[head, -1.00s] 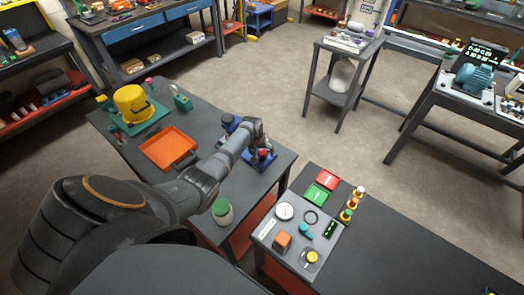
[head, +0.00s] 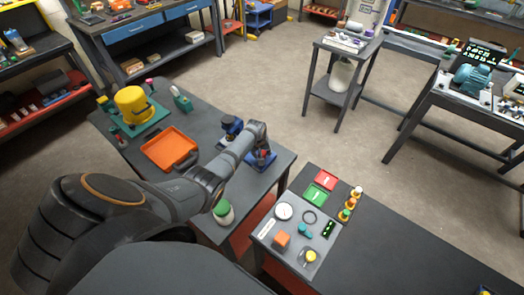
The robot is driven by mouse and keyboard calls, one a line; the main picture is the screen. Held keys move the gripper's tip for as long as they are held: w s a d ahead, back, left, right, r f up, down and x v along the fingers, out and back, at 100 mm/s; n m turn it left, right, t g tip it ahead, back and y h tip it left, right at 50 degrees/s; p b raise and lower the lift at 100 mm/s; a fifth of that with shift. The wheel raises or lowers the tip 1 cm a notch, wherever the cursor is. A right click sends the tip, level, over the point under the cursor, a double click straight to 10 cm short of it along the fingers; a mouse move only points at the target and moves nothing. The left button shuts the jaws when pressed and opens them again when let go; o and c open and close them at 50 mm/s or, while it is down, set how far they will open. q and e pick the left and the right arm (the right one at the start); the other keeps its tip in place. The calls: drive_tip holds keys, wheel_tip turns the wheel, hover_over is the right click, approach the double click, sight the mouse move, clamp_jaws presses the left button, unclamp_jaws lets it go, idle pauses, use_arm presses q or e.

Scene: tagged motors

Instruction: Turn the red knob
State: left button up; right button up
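The red knob (head: 263,154) is a small red spot on a blue device (head: 262,163) near the right edge of the left table. My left gripper (head: 260,149) is right at the knob and covers most of it. The fingers are small and dark here, and I cannot tell whether they are shut on the knob or only around it. Another blue part of dark-topped equipment (head: 232,124) stands just behind my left wrist. My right gripper is not in view.
An orange tray (head: 168,150), a yellow-domed unit (head: 133,104) and a green-lidded jar (head: 223,212) share the left table. A grey control panel (head: 283,240) with buttons and a gauge sits on the right table. A gap separates the two tables.

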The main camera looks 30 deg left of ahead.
use_arm(q)
drive_tip(key=o, duration=0.4)
wheel_tip(320, 180, up, 3)
drive_tip(key=p, duration=0.3)
drive_tip(key=shift+r, duration=0.2)
drive_tip(key=shift+r+p, duration=0.4)
drive_tip(key=shift+r, duration=1.9)
